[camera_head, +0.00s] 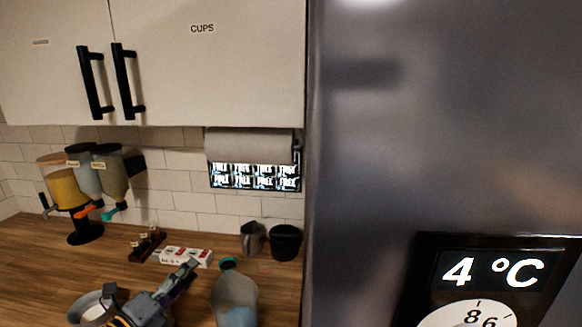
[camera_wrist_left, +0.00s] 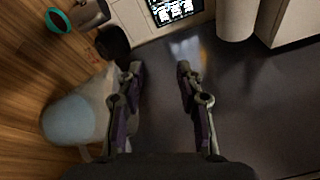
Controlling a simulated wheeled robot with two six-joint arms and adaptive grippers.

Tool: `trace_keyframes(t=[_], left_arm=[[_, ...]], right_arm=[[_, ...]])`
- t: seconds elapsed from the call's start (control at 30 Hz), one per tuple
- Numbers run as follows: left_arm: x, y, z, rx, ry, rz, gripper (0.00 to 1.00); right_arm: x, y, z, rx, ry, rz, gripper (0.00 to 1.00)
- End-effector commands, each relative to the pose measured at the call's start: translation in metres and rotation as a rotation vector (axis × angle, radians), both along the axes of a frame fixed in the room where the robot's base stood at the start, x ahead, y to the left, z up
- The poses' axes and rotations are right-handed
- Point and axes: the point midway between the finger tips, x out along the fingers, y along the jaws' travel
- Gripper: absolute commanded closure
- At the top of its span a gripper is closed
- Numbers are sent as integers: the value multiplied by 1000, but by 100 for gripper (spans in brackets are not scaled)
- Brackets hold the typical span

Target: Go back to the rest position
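My left gripper (camera_head: 190,268) reaches in from the bottom of the head view, over the wooden counter. In the left wrist view its two fingers (camera_wrist_left: 160,70) are spread apart with nothing between them, so it is open and empty. A translucent pitcher (camera_head: 236,296) stands on the counter just right of it; the pitcher also shows in the left wrist view (camera_wrist_left: 72,122), left of the fingers. My right gripper is in neither view.
White cupboards labelled CUPS (camera_head: 215,65) hang above. A large grey fridge (camera_head: 450,130) fills the right side. A dark grey jug (camera_head: 251,239) and a black container (camera_head: 286,243) stand at the back. Dispensers (camera_head: 88,175) stand left.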

Motion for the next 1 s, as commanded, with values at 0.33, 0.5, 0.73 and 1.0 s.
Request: trace_keyframes(t=[0.33,0.5,0.73,1.0], left_arm=[[-98,77,-159,-1089,613,1023,63],[-159,46,-207,-1272,889,1255,63],[-218,-2,-247,-1390,1198,1454,63],[-207,12,-363,-1368,1210,1502,63]], right_arm=[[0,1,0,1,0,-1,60],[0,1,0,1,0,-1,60],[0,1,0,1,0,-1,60],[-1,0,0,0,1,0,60]])
